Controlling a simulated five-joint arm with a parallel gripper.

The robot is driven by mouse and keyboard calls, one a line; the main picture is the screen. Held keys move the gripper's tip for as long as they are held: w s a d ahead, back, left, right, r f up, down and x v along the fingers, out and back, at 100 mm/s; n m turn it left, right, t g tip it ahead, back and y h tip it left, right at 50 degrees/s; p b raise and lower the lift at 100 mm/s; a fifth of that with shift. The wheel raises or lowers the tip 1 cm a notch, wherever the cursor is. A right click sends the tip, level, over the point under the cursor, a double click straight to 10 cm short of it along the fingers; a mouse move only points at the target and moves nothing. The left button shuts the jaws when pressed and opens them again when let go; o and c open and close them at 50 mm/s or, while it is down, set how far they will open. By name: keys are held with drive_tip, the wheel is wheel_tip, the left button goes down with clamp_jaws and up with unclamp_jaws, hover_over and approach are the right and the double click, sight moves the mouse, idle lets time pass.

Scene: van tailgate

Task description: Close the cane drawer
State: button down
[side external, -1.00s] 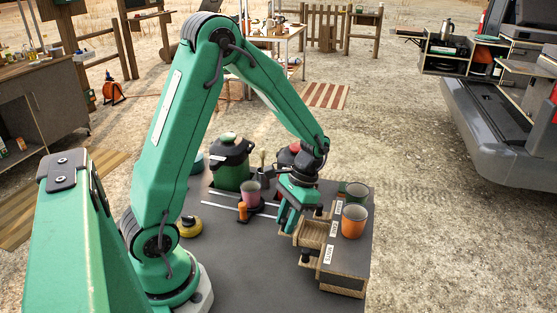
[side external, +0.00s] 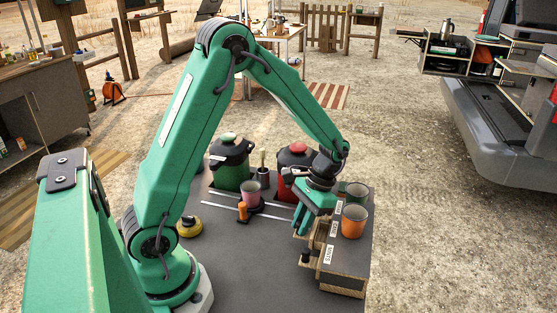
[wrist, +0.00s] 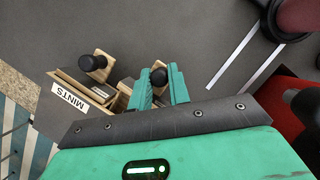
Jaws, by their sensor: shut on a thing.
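The small drawer unit (side external: 345,268) stands at the right of the dark table top, with several labelled drawers. The near label reads MINTS; the others are too small to read, so I cannot confirm which is the cane drawer. My gripper (side external: 303,231) is at the middle drawer, on the unit's left side. In the wrist view, my gripper (wrist: 158,88) is shut around the black knob (wrist: 160,76) of the drawer beside the mints drawer. That drawer's wooden edge (wrist: 125,97) shows next to the jaws. The mints drawer's knob (wrist: 93,63) stands free.
An orange cup (side external: 354,224) and a green cup (side external: 357,193) stand on the unit's top. A red lidded jar (side external: 293,178), a green lidded jar (side external: 229,168) and a pink cup (side external: 251,191) stand behind. The table's front is clear.

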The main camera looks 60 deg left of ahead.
drive_tip(key=c, duration=1.6)
unclamp_jaws()
drive_tip(key=shift+w+r, duration=0.1)
drive_tip(key=shift+r, duration=0.05)
drive_tip(key=shift+v, duration=3.75)
drive_tip(key=shift+o, duration=1.4)
drive_tip(key=shift+s+d+r+m+t, duration=0.1)
drive_tip(key=shift+s+r+m+t, duration=0.1)
drive_tip(key=shift+s+m+t, duration=0.9)
drive_tip(key=shift+s+d+r+m+t, duration=0.1)
drive_tip(key=shift+s+r+m+t, duration=0.1)
drive_tip(key=shift+s+m+t, duration=0.85)
